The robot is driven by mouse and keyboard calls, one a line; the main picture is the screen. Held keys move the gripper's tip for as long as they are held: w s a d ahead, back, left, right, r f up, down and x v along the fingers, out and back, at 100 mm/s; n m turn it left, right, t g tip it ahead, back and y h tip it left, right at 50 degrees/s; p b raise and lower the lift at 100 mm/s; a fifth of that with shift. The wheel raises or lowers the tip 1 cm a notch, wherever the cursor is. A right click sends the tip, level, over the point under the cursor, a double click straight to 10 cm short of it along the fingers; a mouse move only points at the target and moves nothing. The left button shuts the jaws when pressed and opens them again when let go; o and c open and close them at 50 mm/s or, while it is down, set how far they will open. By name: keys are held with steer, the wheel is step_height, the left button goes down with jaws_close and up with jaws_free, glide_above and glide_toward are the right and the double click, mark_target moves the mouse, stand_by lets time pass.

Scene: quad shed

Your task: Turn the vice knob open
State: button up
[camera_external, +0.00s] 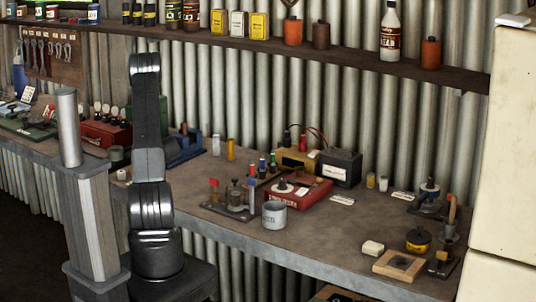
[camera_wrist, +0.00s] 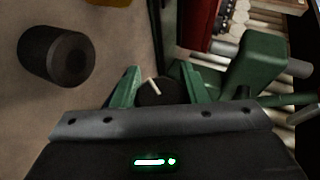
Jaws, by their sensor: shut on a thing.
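In the wrist view, a round dark knob (camera_wrist: 156,94) with a pale line on its face sits between the two green-tinted fingers of my gripper (camera_wrist: 156,88). The fingers are shut on the knob, one at each side. The knob's lower part is hidden behind my gripper's grey bar. A green metal body (camera_wrist: 262,62), apparently part of the vice, stands just right of the fingers. In the external view my arm hides the gripper and the knob. A green shape (camera_external: 134,113) shows only partly behind the arm, and I cannot tell whether it is the vice.
A dark cylinder (camera_wrist: 57,55) lies or stands left of my gripper in the wrist view. A red object (camera_wrist: 198,24) is beyond the fingers. In the external view, a blue object (camera_external: 186,148) stands right of my arm on the cluttered bench (camera_external: 335,240). A shelf (camera_external: 330,53) runs above.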

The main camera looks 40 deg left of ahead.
steer(key=h+p, duration=0.2)
steer(key=shift+d+n+g+h, duration=0.1)
steer(key=shift+n+g+h, duration=0.2)
steer(key=shift+n+h, duration=0.1)
steer(key=shift+d+f+h+p, duration=0.1)
steer(key=shift+f+h+p, duration=0.15)
steer(key=shift+h, duration=0.3)
steer(key=shift+d+f+h+p, duration=0.1)
steer(key=shift+h+p, duration=0.2)
steer(key=shift+h, duration=0.25)
steer(key=shift+d+f+n+h, duration=0.1)
steer(key=shift+n+h, duration=0.2)
steer(key=shift+h, duration=0.3)
steer(key=o, duration=1)
steer(key=shift+c, duration=0.2)
steer(key=v, duration=1.3)
steer(key=shift+d+r, duration=0.25)
steer(key=shift+r, duration=0.1)
